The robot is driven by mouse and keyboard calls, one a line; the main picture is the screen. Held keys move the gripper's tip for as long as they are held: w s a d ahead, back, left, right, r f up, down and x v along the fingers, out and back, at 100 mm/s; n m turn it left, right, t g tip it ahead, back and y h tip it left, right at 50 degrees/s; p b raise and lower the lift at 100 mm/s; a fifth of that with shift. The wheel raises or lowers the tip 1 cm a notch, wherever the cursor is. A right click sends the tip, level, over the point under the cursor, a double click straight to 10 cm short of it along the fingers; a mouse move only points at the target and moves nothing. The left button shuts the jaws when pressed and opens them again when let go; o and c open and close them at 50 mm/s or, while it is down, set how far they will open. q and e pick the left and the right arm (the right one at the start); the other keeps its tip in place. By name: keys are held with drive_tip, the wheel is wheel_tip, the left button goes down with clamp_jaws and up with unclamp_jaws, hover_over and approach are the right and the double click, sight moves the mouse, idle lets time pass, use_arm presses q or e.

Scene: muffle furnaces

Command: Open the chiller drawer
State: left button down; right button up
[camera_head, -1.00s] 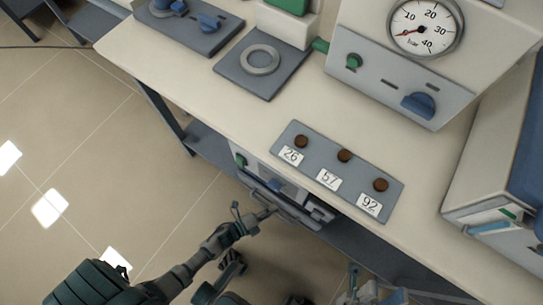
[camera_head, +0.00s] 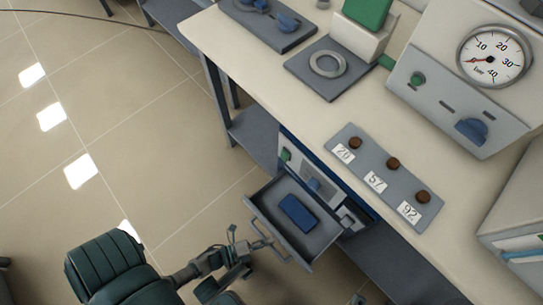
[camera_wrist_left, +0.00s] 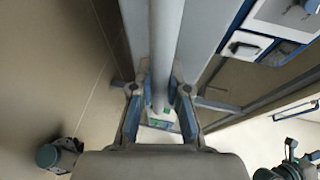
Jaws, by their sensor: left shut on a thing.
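The chiller drawer (camera_head: 318,243) stands pulled out from the unit under the bench in the head view. It is a grey open tray with a dark blue block (camera_head: 298,213) lying inside. My left gripper (camera_head: 252,246) is at the drawer's front, shut on the drawer handle (camera_head: 268,238). In the left wrist view the handle bar (camera_wrist_left: 165,45) runs between the fingers of my left gripper (camera_wrist_left: 161,88). A small part at the bottom edge of the head view may be my right gripper; its jaws cannot be made out.
The bench top (camera_head: 300,110) overhangs the drawer unit (camera_head: 312,178). On it lie a panel with numbered labels (camera_head: 385,178), a ring plate (camera_head: 327,65) and a box with a pressure gauge (camera_head: 494,54). Tiled floor (camera_head: 110,110) to the left is clear.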

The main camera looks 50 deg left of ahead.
use_arm(q)
drive_tip(key=shift+s+a+f, duration=0.1)
drive_tip(key=shift+s+a, duration=0.05)
drive_tip(key=shift+s, duration=0.3)
drive_tip(key=shift+s+a+f, duration=0.1)
drive_tip(key=shift+s+a, duration=0.05)
drive_tip(key=shift+s, duration=0.25)
drive_tip(key=c, duration=1.3)
unclamp_jaws()
drive_tip(key=shift+o, duration=0.8)
drive_tip(key=v, duration=0.7)
drive_tip(key=shift+s, duration=0.15)
